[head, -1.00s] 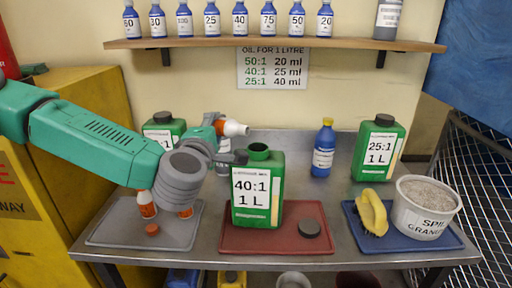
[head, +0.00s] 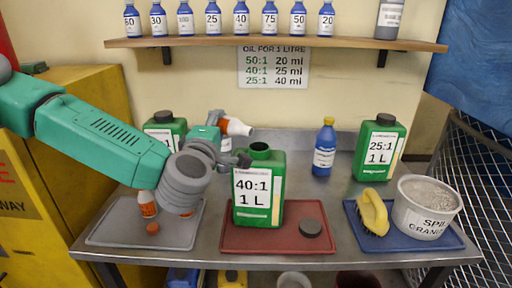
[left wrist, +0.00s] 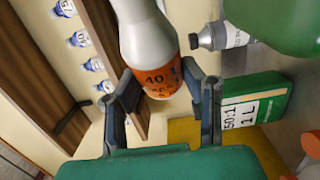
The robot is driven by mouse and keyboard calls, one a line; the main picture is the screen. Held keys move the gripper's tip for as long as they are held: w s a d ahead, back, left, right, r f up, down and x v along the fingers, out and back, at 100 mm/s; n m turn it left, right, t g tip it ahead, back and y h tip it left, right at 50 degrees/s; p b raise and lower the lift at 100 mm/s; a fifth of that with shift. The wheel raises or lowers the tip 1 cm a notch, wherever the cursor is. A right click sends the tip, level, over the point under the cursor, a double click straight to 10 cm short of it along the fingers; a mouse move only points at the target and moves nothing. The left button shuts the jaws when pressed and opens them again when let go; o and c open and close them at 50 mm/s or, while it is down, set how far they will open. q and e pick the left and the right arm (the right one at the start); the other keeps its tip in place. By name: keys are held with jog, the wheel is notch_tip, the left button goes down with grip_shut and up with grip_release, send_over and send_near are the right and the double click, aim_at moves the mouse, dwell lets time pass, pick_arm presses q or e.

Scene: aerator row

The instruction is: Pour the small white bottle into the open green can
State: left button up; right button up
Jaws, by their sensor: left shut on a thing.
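My left gripper (head: 226,146) is shut on the small white bottle (head: 238,127) with an orange label. The bottle is tipped nearly on its side, its white end pointing right, just above and left of the open green can's mouth. In the left wrist view the bottle (left wrist: 148,38) shows between the fingers of my left gripper (left wrist: 165,95). The open green can (head: 258,192), marked 40:1 1 L, stands upright on the red tray (head: 285,243), uncapped. No stream of liquid shows. My right gripper is out of view.
A black cap (head: 311,227) lies right of the can. Orange-labelled bottles stand on the grey tray (head: 115,236), partly behind my arm. A capped green can (head: 380,148), a blue bottle (head: 324,150), a yellow brush (head: 372,211) and a granule tub (head: 426,210) stand right.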

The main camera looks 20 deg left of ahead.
pick_arm(q)
jog(key=shift+d+r, duration=0.15)
jog(key=shift+d, duration=0.4)
jog(key=shift+m, duration=0.3)
jog(key=shift+a, duration=0.55)
jog(key=shift+d, duration=0.55)
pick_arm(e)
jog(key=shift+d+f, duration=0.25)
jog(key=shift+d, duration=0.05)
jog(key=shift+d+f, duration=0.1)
pick_arm(q)
jog(key=shift+a+r+m+t, duration=0.1)
jog(key=shift+a+m+t, duration=0.1)
jog(key=shift+m+t, duration=0.15)
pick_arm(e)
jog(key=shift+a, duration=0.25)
pick_arm(q)
jog(key=shift+s+d+r+m, duration=0.1)
jog(key=shift+d+r+m, duration=0.15)
jog(key=shift+d+m, duration=0.1)
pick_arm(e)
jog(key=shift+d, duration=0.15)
